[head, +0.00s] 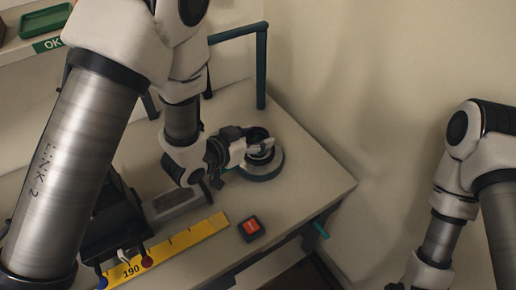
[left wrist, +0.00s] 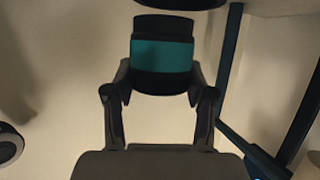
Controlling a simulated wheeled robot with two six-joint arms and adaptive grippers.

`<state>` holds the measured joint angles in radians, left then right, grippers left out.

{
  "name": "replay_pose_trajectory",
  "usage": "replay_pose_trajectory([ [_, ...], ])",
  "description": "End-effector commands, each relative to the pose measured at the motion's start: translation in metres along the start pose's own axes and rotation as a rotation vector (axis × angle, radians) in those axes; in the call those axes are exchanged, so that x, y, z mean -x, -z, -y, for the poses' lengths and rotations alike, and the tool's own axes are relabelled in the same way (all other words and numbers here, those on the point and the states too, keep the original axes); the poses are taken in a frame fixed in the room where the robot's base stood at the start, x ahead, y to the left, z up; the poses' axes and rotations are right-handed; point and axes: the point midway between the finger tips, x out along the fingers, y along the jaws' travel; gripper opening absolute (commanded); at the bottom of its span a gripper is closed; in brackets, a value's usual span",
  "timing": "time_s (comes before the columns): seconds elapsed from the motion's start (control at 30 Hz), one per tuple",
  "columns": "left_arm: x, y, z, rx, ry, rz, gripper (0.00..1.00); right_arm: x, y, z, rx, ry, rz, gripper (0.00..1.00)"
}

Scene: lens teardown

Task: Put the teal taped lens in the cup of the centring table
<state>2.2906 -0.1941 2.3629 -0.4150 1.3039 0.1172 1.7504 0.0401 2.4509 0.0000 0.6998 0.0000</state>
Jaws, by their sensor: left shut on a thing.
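The teal taped lens (left wrist: 162,55) is a dark cylinder with a wide teal band, seen in the left wrist view. My left gripper (left wrist: 161,88) is shut on its lower dark part, one finger on each side. In the head view my left gripper (head: 243,147) is at the centring table (head: 262,173), a round dark-rimmed stand at the bench's back right. The gripper covers part of the table's top, so the cup and any gap below the lens cannot be made out. My right gripper is outside the frame; only its arm shows at right.
A yellow strip marked 190 (head: 185,241) and a red button box (head: 251,228) lie in front of the centring table. A dark blue rail (head: 261,65) stands behind it. A green tray (head: 45,20) is at the far left. The bench's right corner is clear.

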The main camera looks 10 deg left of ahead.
Motion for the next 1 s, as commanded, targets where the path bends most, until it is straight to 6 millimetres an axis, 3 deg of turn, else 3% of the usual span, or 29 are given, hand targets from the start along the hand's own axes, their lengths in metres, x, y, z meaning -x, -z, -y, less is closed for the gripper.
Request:
replay_pose_trajectory([
  [0.13,-0.017,0.009,0.011,0.001,0.0,-0.001,0.14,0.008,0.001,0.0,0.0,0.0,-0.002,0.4],
  [0.37,-0.031,-0.022,0.012,0.003,-0.001,0.002,0.14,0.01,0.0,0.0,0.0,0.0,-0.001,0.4],
  [0.7,-0.034,-0.028,0.013,0.001,0.0,-0.001,0.14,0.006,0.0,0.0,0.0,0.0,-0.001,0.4],
  [0.73,-0.034,-0.028,0.013,0.001,0.0,0.0,0.58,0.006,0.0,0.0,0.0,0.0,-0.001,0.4],
  [0.8,-0.033,-0.027,0.013,0.001,0.0,0.0,0.8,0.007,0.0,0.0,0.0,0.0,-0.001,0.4],
  [1.0,-0.033,-0.027,0.013,0.001,0.0,0.0,0.8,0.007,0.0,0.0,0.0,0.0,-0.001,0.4],
])
